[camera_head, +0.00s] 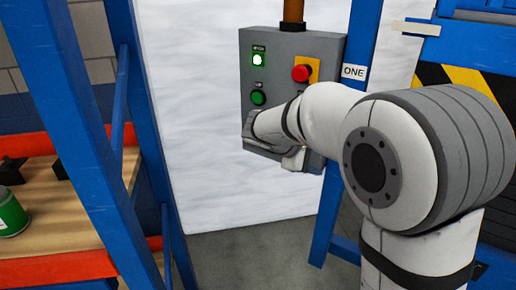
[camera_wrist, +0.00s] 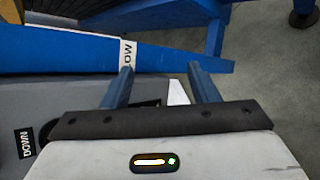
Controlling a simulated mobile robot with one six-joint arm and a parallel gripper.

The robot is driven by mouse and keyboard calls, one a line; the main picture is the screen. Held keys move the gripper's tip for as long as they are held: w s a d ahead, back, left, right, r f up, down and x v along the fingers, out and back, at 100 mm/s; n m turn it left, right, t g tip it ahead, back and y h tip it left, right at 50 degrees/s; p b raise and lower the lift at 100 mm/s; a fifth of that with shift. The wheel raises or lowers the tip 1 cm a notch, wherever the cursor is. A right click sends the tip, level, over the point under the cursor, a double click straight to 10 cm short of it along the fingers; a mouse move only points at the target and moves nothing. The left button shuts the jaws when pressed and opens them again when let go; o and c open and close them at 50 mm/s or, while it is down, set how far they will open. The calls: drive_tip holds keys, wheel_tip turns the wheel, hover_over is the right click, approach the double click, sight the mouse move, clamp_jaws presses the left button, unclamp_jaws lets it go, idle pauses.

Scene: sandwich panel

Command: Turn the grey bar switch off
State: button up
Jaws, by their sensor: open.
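The grey control panel (camera_head: 318,45) hangs upright in the head view, with my gripper (camera_head: 250,128) in front of its lower half. The arm and gripper hide that part, and I cannot make out the grey bar switch in either view. In the wrist view my gripper (camera_wrist: 160,70) is open, its two fingers apart, over the panel's grey face (camera_wrist: 75,88). A small white piece (camera_wrist: 178,92) and a dark patch show between the fingers; I cannot tell whether either belongs to the switch. I see nothing gripped.
The panel bears a lit indicator (camera_head: 258,60), a green button (camera_head: 258,98) and a red button (camera_head: 301,73) on a yellow plate. A "DOWN" label (camera_wrist: 25,143) shows at left in the wrist view. Blue posts (camera_head: 330,215) flank the panel; a shelf (camera_head: 50,215) holds a green can (camera_head: 12,215).

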drive_tip(key=w+a+f+n+t+b, duration=0.25)
drive_tip(key=w+a, duration=0.25)
drive_tip(key=a, duration=0.3)
drive_tip(key=w+a+f+n+t+h+b, duration=0.1)
drive_tip(key=w+a+f+n+t+b, duration=0.2)
drive_tip(key=a, duration=0.4)
drive_tip(key=w+a+f+n+t+b, duration=0.1)
drive_tip(key=w+a+f+n+t, duration=0.25)
drive_tip(key=w+a, duration=0.35)
drive_tip(key=x, duration=0.6)
drive_tip(key=shift+r, duration=0.55)
drive_tip(key=shift+s+d, duration=0.1)
drive_tip(key=shift+c, duration=0.3)
drive_tip(key=c, duration=0.9)
